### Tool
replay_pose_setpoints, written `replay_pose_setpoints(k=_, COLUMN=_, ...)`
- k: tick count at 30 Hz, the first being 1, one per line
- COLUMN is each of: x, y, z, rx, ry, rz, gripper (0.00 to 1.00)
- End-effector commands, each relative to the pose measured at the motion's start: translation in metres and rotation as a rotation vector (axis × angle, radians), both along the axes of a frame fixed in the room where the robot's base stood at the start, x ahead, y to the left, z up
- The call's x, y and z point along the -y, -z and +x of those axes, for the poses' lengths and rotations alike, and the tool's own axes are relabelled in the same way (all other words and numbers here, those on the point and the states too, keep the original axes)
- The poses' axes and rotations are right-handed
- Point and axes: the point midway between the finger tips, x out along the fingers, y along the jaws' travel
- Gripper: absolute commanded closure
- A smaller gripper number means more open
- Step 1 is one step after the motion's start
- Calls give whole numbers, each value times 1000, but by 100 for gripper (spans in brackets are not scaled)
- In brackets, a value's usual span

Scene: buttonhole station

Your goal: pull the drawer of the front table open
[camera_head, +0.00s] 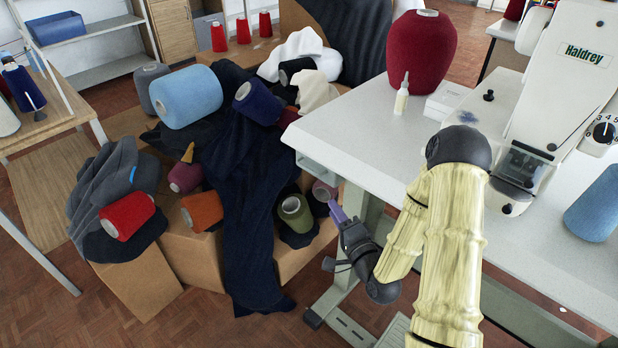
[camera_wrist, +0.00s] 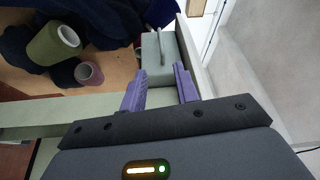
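The front table (camera_head: 385,140) has a pale top on a grey metal leg frame. A small grey-green drawer (camera_head: 318,170) shows just under its left edge. In the wrist view a grey-green drawer front (camera_wrist: 172,60) with a slim upright bar handle (camera_wrist: 161,46) lies just beyond my fingertips. My gripper (camera_wrist: 160,74) has purple fingers spread apart, with no object held between them. In the head view my gripper (camera_head: 335,211) is beside the table's left side, below the drawer. My arm hides part of the table. I cannot tell any gap at the drawer.
Cardboard boxes (camera_head: 138,285) with dark cloth and several yarn cones stand close left of my gripper. A sewing machine (camera_head: 562,75), a large red cone (camera_head: 421,50) and a small bottle (camera_head: 402,97) stand on the table.

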Motion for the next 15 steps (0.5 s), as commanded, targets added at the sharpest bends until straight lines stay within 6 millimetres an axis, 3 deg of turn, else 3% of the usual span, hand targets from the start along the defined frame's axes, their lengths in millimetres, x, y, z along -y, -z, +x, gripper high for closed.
replay_pose_setpoints(k=8, x=-6, y=2, z=12, rx=4, ry=1, rz=1, gripper=69)
replay_pose_setpoints(k=15, x=-23, y=-4, z=51, rx=4, ry=1, rz=1, gripper=69)
